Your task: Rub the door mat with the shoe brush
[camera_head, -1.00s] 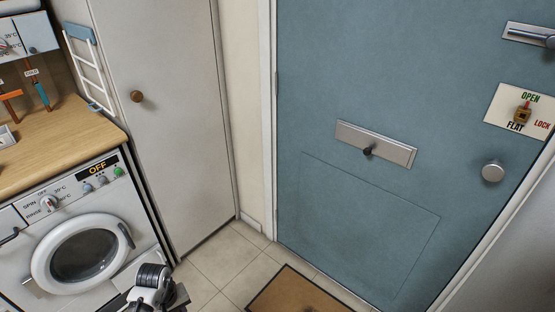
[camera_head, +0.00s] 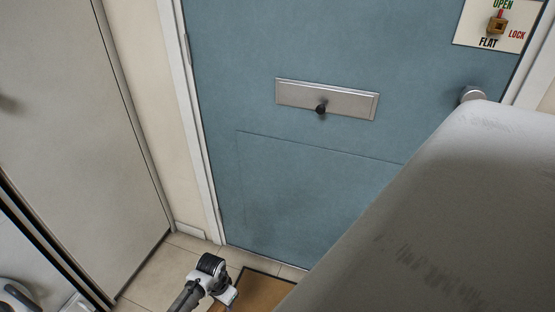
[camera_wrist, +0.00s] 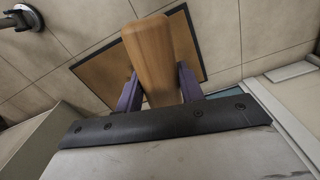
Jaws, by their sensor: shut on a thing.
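The shoe brush (camera_wrist: 152,48) shows in the wrist view as a long, rounded wooden piece. My gripper (camera_wrist: 160,86) is shut on it, with one purple finger at each side. The brush's bristles are hidden. The door mat (camera_wrist: 104,74), brown with a dark border, lies on the floor beyond the brush, partly covered by it in this view. I cannot tell whether the two touch. The mat also shows at the bottom of the head view (camera_head: 262,291), cut off by the frame edge and by a large pale shape. My gripper and the brush do not show in the head view.
A blue door (camera_head: 235,90) with a metal letter plate (camera_head: 325,99) stands behind the mat. A pale cupboard (camera_head: 70,110) is at the left. Tiled floor (camera_head: 150,283) shows left of the mat. A large pale shape, likely my arm, blocks the lower right.

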